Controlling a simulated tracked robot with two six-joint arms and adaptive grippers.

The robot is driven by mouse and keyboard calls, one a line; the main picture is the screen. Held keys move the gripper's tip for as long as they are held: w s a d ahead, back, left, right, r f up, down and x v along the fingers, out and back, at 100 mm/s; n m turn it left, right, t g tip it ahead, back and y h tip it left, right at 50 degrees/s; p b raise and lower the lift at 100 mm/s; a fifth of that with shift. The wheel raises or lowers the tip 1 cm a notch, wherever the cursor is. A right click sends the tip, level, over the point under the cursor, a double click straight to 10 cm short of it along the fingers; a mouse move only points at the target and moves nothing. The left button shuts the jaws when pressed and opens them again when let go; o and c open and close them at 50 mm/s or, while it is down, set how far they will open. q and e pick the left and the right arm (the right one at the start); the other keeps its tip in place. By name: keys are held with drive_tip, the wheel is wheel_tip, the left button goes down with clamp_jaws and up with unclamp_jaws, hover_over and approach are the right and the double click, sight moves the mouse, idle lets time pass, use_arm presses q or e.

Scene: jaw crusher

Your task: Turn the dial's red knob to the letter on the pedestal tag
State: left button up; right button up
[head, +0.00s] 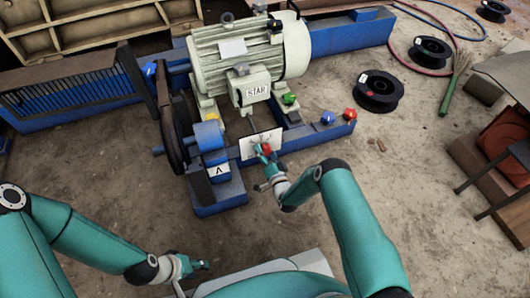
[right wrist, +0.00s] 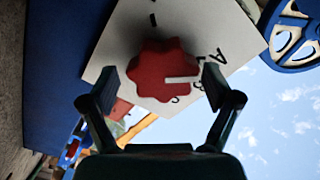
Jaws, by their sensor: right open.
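The dial is a white plate (head: 247,149) on the blue frame, with a red knob (head: 266,148) on it. In the right wrist view the scalloped red knob (right wrist: 160,68) has a white pointer line directed right, near a partly hidden letter between A (right wrist: 222,55) and C (right wrist: 175,100). The pedestal tag (head: 219,170) reads A. My right gripper (head: 262,156) is at the dial. Its open fingers (right wrist: 159,88) stand on either side of the knob; contact cannot be told. My left gripper (head: 203,265) is low at the front, away from the dial; its jaws are too small to judge.
A pale motor (head: 250,60) with a STAR tag (head: 257,92) stands behind the dial. A black spool (head: 378,92) lies on the floor at right. Open floor lies left of the pedestal.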

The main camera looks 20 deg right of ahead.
drive_tip(key=s, duration=1.2)
drive_tip(key=shift+d, duration=0.2)
drive_tip(key=shift+a, duration=0.1)
